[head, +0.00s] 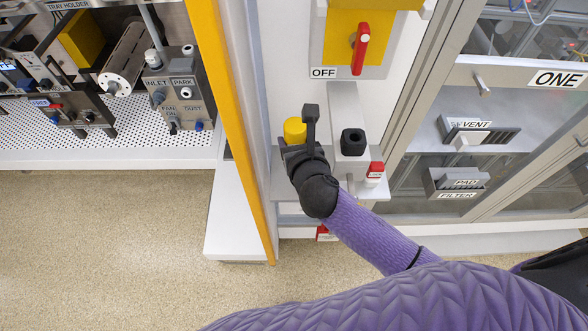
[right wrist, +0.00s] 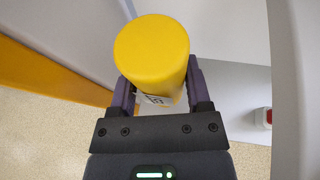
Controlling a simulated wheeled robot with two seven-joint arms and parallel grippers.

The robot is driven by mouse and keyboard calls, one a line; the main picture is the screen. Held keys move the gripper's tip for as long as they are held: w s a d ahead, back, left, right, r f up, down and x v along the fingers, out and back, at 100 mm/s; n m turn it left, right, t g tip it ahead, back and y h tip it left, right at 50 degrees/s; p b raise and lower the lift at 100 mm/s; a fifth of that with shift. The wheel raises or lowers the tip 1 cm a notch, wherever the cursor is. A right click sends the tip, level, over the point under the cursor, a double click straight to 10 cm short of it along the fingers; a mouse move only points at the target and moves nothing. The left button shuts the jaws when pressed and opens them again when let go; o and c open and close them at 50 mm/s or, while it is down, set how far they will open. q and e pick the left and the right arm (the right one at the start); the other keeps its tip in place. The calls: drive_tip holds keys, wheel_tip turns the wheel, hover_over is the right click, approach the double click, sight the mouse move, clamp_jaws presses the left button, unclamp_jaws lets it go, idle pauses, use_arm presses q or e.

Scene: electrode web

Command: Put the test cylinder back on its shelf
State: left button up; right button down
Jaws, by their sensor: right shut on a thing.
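The test cylinder (head: 294,129) is yellow with a flat round top. In the right wrist view the cylinder (right wrist: 152,50) stands between the two fingers of my right gripper (right wrist: 155,88), which is shut on it. A small black-and-white mark shows low on its side. In the head view my right gripper (head: 304,148) is at the small grey shelf (head: 284,188) under the yellow switch panel, and it hides the cylinder's lower part. I cannot tell whether the cylinder's base touches the shelf. My left gripper is not in view.
A black block (head: 353,142) and a small red-topped item (head: 375,172) stand right of the gripper. A red switch handle (head: 360,48) with an OFF label (head: 323,72) is above. An orange upright edge (head: 235,120) is on the left. Glass-fronted cabinets (head: 520,110) are on the right.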

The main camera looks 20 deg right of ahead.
wheel_tip(320, 180, down, 6)
drive_tip(key=shift+w+b, duration=0.15)
drive_tip(key=shift+b, duration=0.9)
wheel_tip(320, 180, down, 4)
drive_tip(key=shift+r+b, duration=0.1)
drive_tip(key=shift+b, duration=1.1)
drive_tip(key=shift+r, duration=0.2)
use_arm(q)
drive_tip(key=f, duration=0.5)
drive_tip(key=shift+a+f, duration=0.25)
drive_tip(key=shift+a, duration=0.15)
use_arm(e)
drive_tip(key=shift+f, duration=0.1)
drive_tip(key=shift+c, duration=2.2)
unclamp_jaws()
drive_tip(key=o, duration=0.4)
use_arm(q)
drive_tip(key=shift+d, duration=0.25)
